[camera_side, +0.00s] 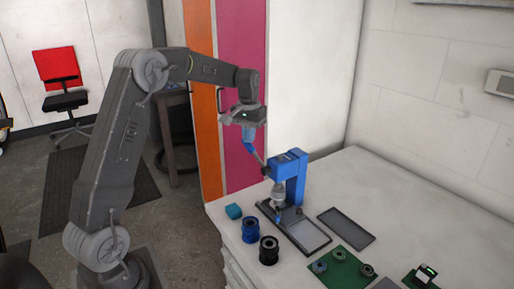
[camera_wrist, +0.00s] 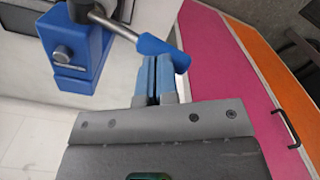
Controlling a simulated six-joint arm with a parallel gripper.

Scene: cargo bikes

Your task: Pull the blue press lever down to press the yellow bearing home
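The blue press (camera_side: 290,177) stands on the bench, and its body fills the upper left of the wrist view (camera_wrist: 80,50). Its lever slants up on a metal rod to a blue handle (camera_side: 249,147), which also shows in the wrist view (camera_wrist: 155,46). My gripper (camera_wrist: 154,75) has its two blue fingers close together with only a thin gap. The handle lies across the fingertips, not visibly between them; whether they touch is unclear. In the side view my gripper (camera_side: 247,128) is just above the handle. I cannot make out a yellow bearing; the spot under the ram is too small to read.
On the bench are a teal block (camera_side: 233,211), a blue spool (camera_side: 250,230), a black spool (camera_side: 268,251), and an empty dark tray (camera_side: 346,228). A green mat (camera_side: 340,274) holds several grey rings. A wall and pink panel (camera_side: 242,70) stand behind.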

